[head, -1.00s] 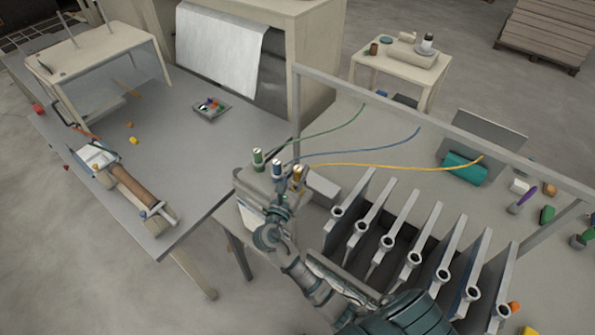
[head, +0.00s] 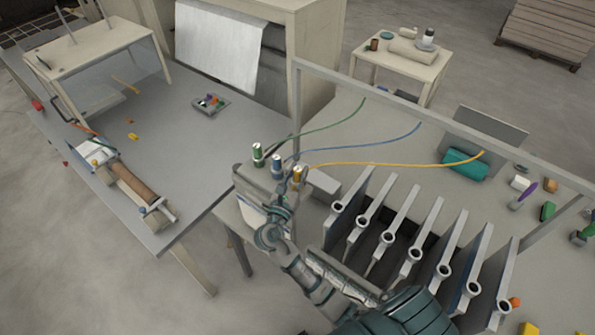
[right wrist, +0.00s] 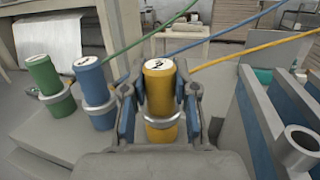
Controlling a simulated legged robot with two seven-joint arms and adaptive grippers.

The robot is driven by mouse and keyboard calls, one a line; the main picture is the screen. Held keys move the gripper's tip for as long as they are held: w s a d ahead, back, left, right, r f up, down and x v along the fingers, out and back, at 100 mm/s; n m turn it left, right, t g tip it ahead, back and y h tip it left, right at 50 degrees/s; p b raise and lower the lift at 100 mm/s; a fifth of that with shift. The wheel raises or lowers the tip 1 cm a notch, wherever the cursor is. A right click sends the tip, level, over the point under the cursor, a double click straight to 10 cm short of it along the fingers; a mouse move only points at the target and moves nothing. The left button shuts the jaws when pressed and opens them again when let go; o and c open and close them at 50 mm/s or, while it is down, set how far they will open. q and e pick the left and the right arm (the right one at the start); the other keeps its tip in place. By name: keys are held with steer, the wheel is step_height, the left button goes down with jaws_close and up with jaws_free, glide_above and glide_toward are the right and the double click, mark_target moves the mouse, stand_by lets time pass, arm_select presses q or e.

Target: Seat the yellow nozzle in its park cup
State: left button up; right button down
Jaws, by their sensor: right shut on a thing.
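The yellow nozzle (head: 298,176) stands upright at the right end of a row of three nozzles, with a yellow hose running off to the right. In the right wrist view the yellow nozzle (right wrist: 160,95) is between the fingers of my right gripper (right wrist: 160,110), which is shut on it. A grey ring, its park cup (right wrist: 164,120), surrounds its lower part; its bottom is hidden, so how deep it sits cannot be told. The blue nozzle (right wrist: 95,90) and green nozzle (right wrist: 47,85) stand in rings to the left. My left gripper is not in view.
Several upright grey panels with ring holders (head: 414,257) stand to the right of my right arm. A grey frame bar (head: 430,120) crosses behind the hoses. A grey table (head: 180,130) on the left carries a roller and a small tray (head: 211,104).

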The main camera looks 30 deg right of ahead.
steer(key=shift+f, duration=0.25)
steer(key=c, duration=0.8)
jaws_free()
steer(key=v, duration=1.2)
steer(key=shift+f, duration=0.15)
